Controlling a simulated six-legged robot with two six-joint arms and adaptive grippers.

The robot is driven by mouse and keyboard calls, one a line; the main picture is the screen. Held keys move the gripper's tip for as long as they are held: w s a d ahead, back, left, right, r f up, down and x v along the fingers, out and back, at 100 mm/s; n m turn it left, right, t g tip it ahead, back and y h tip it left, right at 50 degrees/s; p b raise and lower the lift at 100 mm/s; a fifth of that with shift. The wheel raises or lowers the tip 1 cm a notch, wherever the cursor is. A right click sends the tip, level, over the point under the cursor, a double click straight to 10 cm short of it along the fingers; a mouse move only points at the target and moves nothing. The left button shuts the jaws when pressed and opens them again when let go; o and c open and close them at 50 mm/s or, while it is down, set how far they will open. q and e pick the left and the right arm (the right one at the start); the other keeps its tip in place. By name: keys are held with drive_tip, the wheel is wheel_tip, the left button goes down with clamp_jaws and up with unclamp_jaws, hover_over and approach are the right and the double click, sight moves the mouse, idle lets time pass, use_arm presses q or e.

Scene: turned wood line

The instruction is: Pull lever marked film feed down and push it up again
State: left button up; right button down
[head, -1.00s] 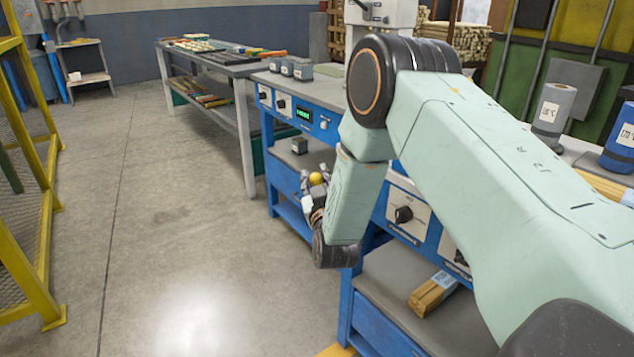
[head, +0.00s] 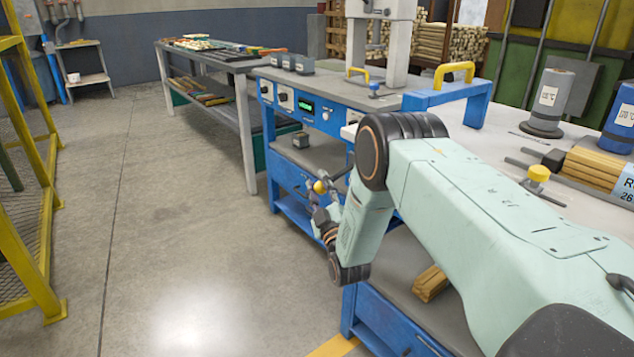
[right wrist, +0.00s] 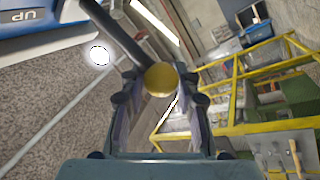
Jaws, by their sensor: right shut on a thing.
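A lever with a yellow ball knob (head: 319,187) sticks out from the front of the blue machine bench (head: 318,98). Its dark rod (right wrist: 118,38) runs from the bench to the knob in the right wrist view. My right gripper (head: 322,200) is shut on the lever's knob, with the yellow ball (right wrist: 160,79) between its two fingers in the right wrist view. A plate with upside-down lettering that seems to read UP (right wrist: 20,18) is at the upper left there. The film feed marking is not readable. My left gripper is not in view.
The bench front carries dark knobs and a green display (head: 306,107). A grey block (head: 300,140) rests on the lower shelf. A blue frame with a yellow handle (head: 455,73) stands on top. Yellow mesh railing (head: 38,200) is at left; the floor between is clear.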

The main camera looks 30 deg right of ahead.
drive_tip(key=f, duration=0.1)
drive_tip(key=d+f, duration=0.1)
drive_tip(key=f+b, duration=0.1)
drive_tip(key=shift+s+d+f, duration=0.1)
drive_tip(key=shift+s+d, duration=0.05)
drive_tip(key=shift+d, duration=0.15)
drive_tip(key=shift+f, duration=0.15)
idle(0.3)
drive_tip(key=c, duration=0.9)
unclamp_jaws()
drive_tip(key=shift+f, duration=0.1)
drive_tip(key=shift+c, duration=0.2)
drive_tip(key=v, duration=0.7)
drive_tip(key=shift+a+r, duration=0.2)
drive_tip(key=shift+r, duration=0.05)
